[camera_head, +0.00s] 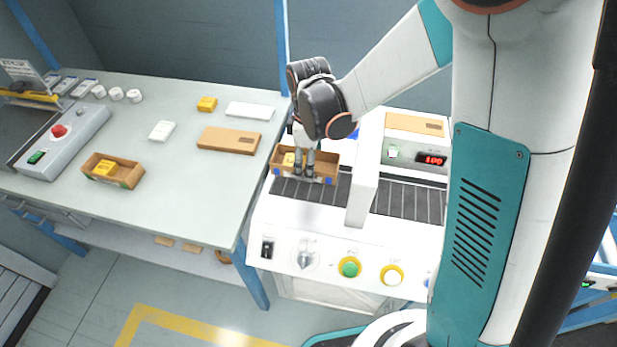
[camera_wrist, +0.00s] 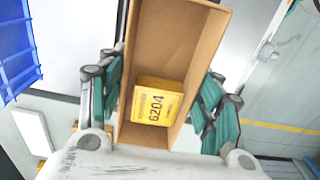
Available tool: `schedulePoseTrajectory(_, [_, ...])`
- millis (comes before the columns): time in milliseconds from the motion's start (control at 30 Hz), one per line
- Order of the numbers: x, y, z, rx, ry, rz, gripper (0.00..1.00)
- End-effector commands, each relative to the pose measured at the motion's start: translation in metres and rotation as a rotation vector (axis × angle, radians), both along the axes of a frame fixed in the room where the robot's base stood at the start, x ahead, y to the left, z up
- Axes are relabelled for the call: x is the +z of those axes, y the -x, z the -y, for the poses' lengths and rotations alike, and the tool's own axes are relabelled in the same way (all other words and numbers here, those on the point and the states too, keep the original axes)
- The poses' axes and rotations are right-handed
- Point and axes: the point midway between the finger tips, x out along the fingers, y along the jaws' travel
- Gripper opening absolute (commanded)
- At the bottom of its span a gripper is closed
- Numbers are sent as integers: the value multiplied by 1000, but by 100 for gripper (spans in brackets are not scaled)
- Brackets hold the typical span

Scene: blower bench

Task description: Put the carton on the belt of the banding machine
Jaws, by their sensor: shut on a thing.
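An open brown carton (camera_head: 325,170) is at the left end of the dark belt (camera_head: 410,200) of the white banding machine (camera_head: 330,232). My gripper (camera_head: 304,172) reaches down over it and is shut on it. In the wrist view the carton (camera_wrist: 180,50) lies between the teal fingers, one along each long side, and my gripper (camera_wrist: 160,105) grips it across its width. A yellow box marked 6204 (camera_wrist: 157,103) lies inside the carton. Whether the carton's underside touches the belt is hidden in both views.
A second open carton (camera_head: 128,176) with a yellow box stands on the bench (camera_head: 200,205) at left. A flat brown board (camera_head: 228,140), white blocks and a yellow box (camera_head: 207,104) lie on the bench. The machine's white arch (camera_head: 364,185) stands right of the carton.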

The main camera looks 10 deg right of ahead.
Motion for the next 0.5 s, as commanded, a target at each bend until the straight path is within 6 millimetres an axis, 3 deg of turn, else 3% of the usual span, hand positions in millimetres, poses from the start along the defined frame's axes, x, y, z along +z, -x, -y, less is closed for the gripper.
schedulePoseTrajectory(267, [-20, 0, 0, 0, 0, 0, 31])
schedulePoseTrajectory(500, [-54, 0, 0, 0, 0, 0, 31])
